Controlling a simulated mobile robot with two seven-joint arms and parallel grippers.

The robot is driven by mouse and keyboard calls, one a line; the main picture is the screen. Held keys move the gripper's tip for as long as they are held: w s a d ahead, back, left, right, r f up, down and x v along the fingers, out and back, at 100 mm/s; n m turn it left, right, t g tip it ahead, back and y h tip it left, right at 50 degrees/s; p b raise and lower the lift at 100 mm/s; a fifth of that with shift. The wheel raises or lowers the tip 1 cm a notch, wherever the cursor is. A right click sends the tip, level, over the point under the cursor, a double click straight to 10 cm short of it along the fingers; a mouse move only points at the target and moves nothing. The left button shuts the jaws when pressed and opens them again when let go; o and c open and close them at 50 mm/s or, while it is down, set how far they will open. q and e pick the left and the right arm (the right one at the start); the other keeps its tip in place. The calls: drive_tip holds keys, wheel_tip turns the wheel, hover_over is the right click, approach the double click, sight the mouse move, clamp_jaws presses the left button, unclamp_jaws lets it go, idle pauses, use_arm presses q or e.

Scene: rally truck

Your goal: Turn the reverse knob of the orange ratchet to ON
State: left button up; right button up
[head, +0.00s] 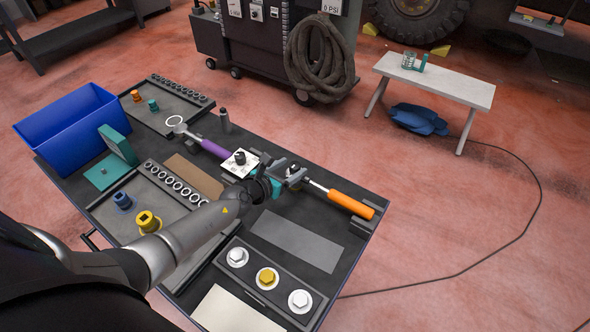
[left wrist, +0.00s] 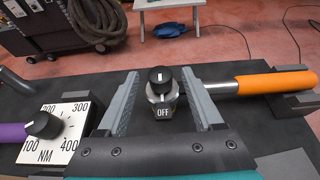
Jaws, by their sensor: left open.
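The orange ratchet (head: 345,202) lies across the right part of the dark work table, its orange handle pointing right. In the left wrist view the orange handle (left wrist: 275,82) is at the right. Its reverse knob (left wrist: 160,80) is black with a white pointer line, above a plate reading OFF (left wrist: 163,112). My left gripper (left wrist: 161,90) is open, its two fingers on either side of the knob with gaps. In the head view my left gripper (head: 285,178) is at the ratchet's head and partly hides it. My right gripper is not in view.
A purple-handled wrench (head: 215,148) with a black dial knob (left wrist: 42,125) and an NM scale plate lies left of the ratchet. Socket trays (head: 165,205), a blue bin (head: 75,130) and a tray of bolt heads (head: 268,280) share the table. A grey mat (head: 297,240) is bare.

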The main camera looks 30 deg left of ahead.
use_arm(q)
drive_tip(key=shift+b+x, duration=0.6)
drive_tip(key=shift+x, duration=0.75)
clamp_jaws()
